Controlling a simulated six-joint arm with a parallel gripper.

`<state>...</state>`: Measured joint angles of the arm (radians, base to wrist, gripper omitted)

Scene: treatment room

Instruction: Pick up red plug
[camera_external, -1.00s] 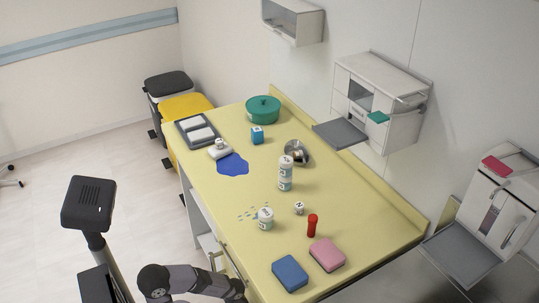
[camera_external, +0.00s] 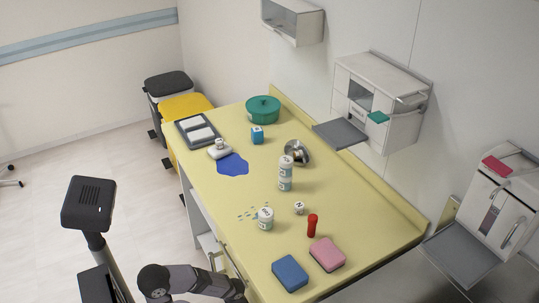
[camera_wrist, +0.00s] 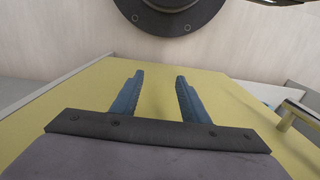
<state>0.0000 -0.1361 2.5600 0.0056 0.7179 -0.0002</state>
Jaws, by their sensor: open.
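The red plug (camera_external: 312,226) stands upright on the yellow table (camera_external: 355,209), toward its near right end. It is a short red cylinder with a wider rounded top. My gripper (camera_wrist: 156,92) shows in the wrist view with its two blue-grey fingers apart and nothing between them. Yellow surface lies behind the fingers there. The red plug does not show in the wrist view. In the external view my arm is low at the table's near left edge, and the gripper itself cannot be made out there.
Near the plug are a pink sponge (camera_external: 327,255), a blue sponge (camera_external: 290,273), a small white die (camera_external: 299,208) and a white jar (camera_external: 265,219) beside scattered blue pills. A tall white bottle (camera_external: 285,174) and a metal bowl (camera_external: 298,152) stand farther back. A blue puddle (camera_external: 233,164) lies left.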

